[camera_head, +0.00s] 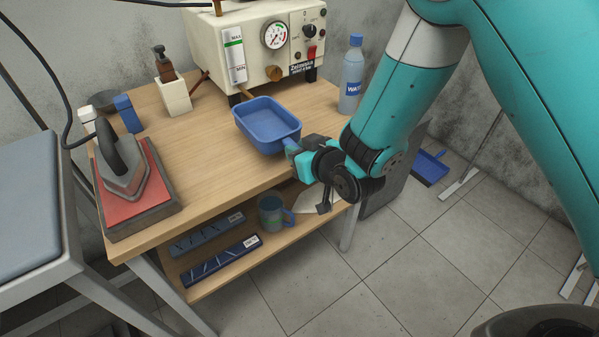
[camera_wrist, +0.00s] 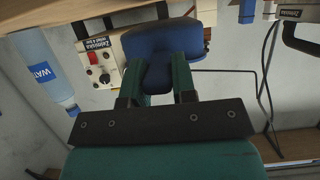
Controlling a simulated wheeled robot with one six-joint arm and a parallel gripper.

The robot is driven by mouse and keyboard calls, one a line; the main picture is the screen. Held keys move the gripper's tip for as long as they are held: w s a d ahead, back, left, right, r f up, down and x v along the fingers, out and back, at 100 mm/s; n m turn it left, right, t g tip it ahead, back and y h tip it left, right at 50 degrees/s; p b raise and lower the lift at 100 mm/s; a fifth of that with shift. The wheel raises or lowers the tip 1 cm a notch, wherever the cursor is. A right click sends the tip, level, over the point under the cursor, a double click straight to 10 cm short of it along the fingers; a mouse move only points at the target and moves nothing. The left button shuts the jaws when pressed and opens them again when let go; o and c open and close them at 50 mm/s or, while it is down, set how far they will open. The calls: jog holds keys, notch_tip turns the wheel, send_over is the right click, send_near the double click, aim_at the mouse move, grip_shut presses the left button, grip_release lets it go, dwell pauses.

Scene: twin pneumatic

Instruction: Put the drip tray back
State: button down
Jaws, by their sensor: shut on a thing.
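The drip tray is a blue rectangular tray (camera_head: 268,122) with a short handle at its near right side. In the head view it is over the wooden table, in front of the cream machine (camera_head: 258,40); whether it touches the tabletop I cannot tell. My gripper (camera_head: 291,147) is shut on the tray's handle. In the wrist view the gripper fingers (camera_wrist: 158,85) close on the blue handle, and the tray's dark blue underside (camera_wrist: 165,42) shows beyond them. The tray looks empty inside.
A water bottle (camera_head: 352,74) stands right of the machine. An iron (camera_head: 122,160) rests on a red pad at the table's left. A wooden-handled tool in a cream holder (camera_head: 173,95) stands at the back. A mug (camera_head: 271,212) and boxes sit on the lower shelf. The table's middle is clear.

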jog(key=shift+f+b, duration=1.5)
jog(key=shift+f, duration=0.75)
jog(key=c, duration=0.9)
grip_release()
jog(key=shift+r, duration=0.15)
jog(key=p+v, duration=0.3)
jog(key=v, duration=0.9)
jog(key=shift+r+p, duration=0.15)
jog(key=shift+p, duration=0.25)
